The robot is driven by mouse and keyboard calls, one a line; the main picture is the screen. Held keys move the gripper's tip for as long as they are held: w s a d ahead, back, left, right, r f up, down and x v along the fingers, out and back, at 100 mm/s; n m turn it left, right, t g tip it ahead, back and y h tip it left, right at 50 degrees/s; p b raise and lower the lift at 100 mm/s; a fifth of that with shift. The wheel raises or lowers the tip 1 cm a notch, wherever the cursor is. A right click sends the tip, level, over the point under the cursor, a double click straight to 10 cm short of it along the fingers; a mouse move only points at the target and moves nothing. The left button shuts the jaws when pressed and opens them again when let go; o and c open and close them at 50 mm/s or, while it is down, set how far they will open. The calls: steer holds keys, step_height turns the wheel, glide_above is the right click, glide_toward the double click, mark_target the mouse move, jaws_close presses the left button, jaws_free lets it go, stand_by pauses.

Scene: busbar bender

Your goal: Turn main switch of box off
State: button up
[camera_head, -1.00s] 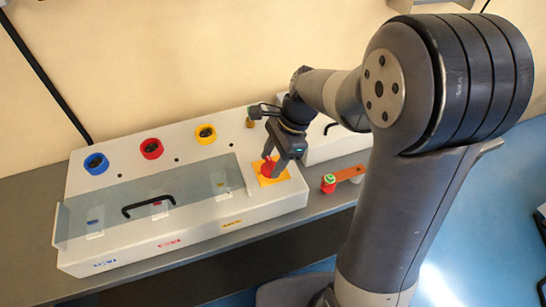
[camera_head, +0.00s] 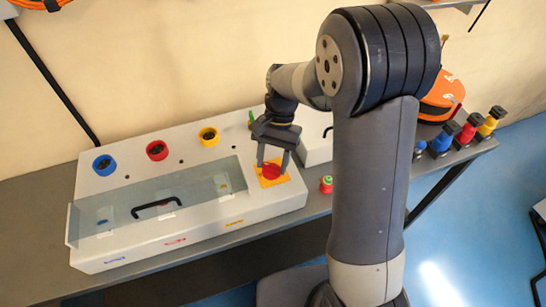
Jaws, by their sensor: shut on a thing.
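The white box (camera_head: 185,232) lies on the grey bench. Its main switch (camera_head: 271,172) is a round red knob on a yellow square plate (camera_head: 283,180), at the right end of the box top. My gripper (camera_head: 271,168) points down over the switch, with one finger on each side of the red knob. It is shut on the knob. The fingertips partly hide the knob, so its exact angle is hard to tell.
A clear cover with a black handle (camera_head: 157,206) lies left of the switch. Blue (camera_head: 104,165), red (camera_head: 157,150) and yellow (camera_head: 209,136) round sockets line the back. A small red-and-green button (camera_head: 326,184) stands right of the box. Coloured plugs (camera_head: 467,130) stand at the far right.

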steer(key=n+h, duration=0.1)
steer(key=n, duration=0.3)
steer(key=shift+a+n+h+p, duration=0.15)
steer(key=shift+n+h+p, duration=0.15)
steer(key=shift+h+p, duration=0.1)
steer(key=shift+n+h, duration=0.6)
steer(key=shift+n, duration=1)
steer(key=shift+o, duration=0.2)
steer(key=shift+c, duration=0.2)
steer(key=o, duration=1)
steer(key=shift+w+r, duration=0.1)
steer(key=v, duration=1)
steer(key=shift+w+r+b, duration=0.15)
steer(key=shift+r+b, duration=0.1)
steer(key=shift+b, duration=0.2)
steer(key=shift+a, duration=0.15)
